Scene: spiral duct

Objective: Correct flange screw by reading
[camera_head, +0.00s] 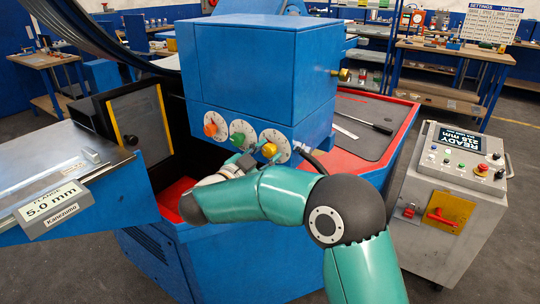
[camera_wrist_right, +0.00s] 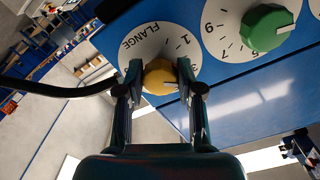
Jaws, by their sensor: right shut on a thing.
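The yellow flange knob (camera_wrist_right: 160,80) sits on a white dial (camera_wrist_right: 137,56) marked FLANGE in the right wrist view. In the head view this yellow knob (camera_head: 269,150) is the rightmost of three on the blue machine head (camera_head: 245,65). My right gripper (camera_wrist_right: 160,70) has one finger on each side of the knob and is shut on it. A grey readout (camera_head: 50,207) at the left shows FLANGE 5.0 mm. My left gripper is not in view.
A green knob (camera_head: 238,139) and an orange knob (camera_head: 210,129) are beside the yellow one. A grey console (camera_head: 452,175) with a READY display stands at the right. A black cable (camera_wrist_right: 55,93) passes close to my right gripper.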

